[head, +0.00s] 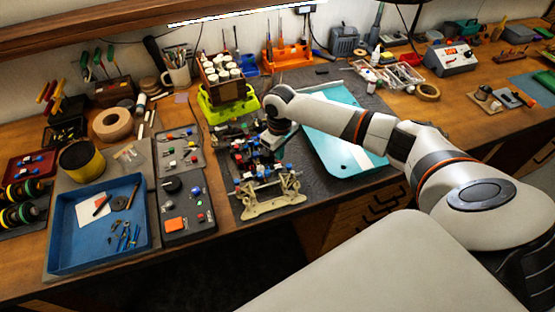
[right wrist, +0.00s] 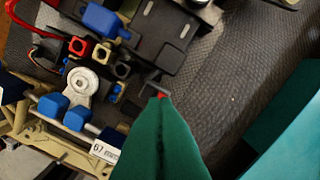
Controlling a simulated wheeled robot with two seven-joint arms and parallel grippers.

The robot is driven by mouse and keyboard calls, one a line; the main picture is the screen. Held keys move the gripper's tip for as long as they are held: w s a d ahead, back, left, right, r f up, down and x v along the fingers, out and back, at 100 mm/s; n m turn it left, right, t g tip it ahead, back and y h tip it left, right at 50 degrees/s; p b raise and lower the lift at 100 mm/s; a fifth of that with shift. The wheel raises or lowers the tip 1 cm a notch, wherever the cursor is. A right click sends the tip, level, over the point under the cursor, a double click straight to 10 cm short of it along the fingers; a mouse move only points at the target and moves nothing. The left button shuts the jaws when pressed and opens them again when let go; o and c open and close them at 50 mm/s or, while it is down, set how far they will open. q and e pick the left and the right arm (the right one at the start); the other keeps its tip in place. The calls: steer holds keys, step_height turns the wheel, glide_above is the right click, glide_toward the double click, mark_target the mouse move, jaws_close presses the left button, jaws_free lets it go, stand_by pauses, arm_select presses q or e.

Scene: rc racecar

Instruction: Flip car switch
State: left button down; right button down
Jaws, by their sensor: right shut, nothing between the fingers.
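The RC car (head: 262,172) sits on the dark mat, with tan front suspension parts towards me and blue and red parts above them. My right gripper (head: 266,152) is over the car's right side, partly hidden by its own wrist. In the right wrist view, its green fingers (right wrist: 158,104) are shut and empty. Their tips are at the edge of the car's black chassis (right wrist: 158,40), beside a small dark red piece (right wrist: 161,94) that may be the switch. I cannot tell whether they touch it. My left gripper is not in view.
A teal tray (head: 335,125) lies just right of the car, under my right forearm. A lime-green stand (head: 228,108) with white-topped bottles is behind the car. Bare mat lies between car and teal tray.

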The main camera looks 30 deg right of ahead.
mark_target(279, 162)
steer(key=shift+s+f+b, duration=0.1)
steer(key=shift+f+b, duration=0.35)
steer(key=shift+f, duration=0.6)
stand_by(1.0)
step_height(279, 162, up, 2)
steer(key=shift+p, duration=1.25)
step_height(279, 162, up, 5)
steer(key=p, duration=0.5)
steer(key=shift+r, duration=0.1)
